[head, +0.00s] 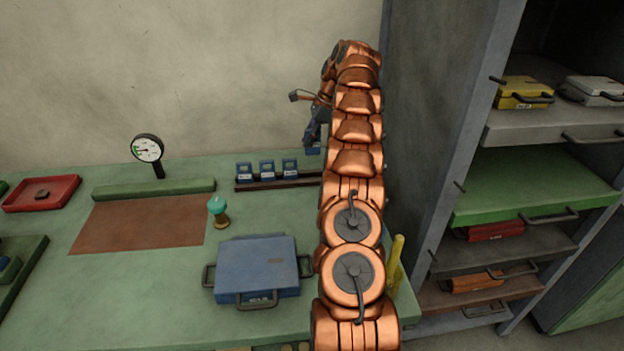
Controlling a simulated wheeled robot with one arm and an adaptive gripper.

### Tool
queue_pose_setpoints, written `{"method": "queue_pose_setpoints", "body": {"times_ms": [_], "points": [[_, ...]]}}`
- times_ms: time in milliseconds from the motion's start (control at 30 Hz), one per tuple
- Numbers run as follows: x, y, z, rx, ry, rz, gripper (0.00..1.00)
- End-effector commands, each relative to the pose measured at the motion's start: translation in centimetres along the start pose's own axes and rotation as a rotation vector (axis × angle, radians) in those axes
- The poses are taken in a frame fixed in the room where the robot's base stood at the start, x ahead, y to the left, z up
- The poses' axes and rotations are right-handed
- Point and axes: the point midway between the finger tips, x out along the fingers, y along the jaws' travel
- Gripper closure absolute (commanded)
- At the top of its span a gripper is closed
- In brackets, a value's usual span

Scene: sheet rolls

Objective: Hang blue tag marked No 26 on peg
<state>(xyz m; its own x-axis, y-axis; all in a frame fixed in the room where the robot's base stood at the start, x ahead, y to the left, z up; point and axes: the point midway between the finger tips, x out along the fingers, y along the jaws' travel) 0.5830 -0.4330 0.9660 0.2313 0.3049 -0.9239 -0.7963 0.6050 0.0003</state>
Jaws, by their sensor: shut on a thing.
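My gripper (315,137) is at the far side of the bench, beside the right end of a dark rack (250,186). It is shut on a small blue tag (313,150), held low near the rack; its marking cannot be read. Several other blue tags with pale labels stand in the rack, such as one at its left (244,173). Their numbers are too small to read. My arm hides the rack's right end.
A blue case (256,268) with handles lies on the green bench (120,290). A teal-topped stamp (218,210), a dial gauge (148,149) and a red tray (40,194) stand left. The cabinet (445,130) at right has pulled-out shelves. A yellow cylinder (397,262) stands beside my arm.

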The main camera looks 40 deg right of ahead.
Motion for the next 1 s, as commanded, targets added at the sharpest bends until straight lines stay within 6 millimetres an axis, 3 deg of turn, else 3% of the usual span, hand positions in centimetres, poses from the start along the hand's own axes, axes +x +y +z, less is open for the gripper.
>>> {"method": "queue_pose_setpoints", "body": {"times_ms": [1000], "points": [[7.7, 0.2, -3.4, 0.003, 0.0, 0.006, 1.0]]}}
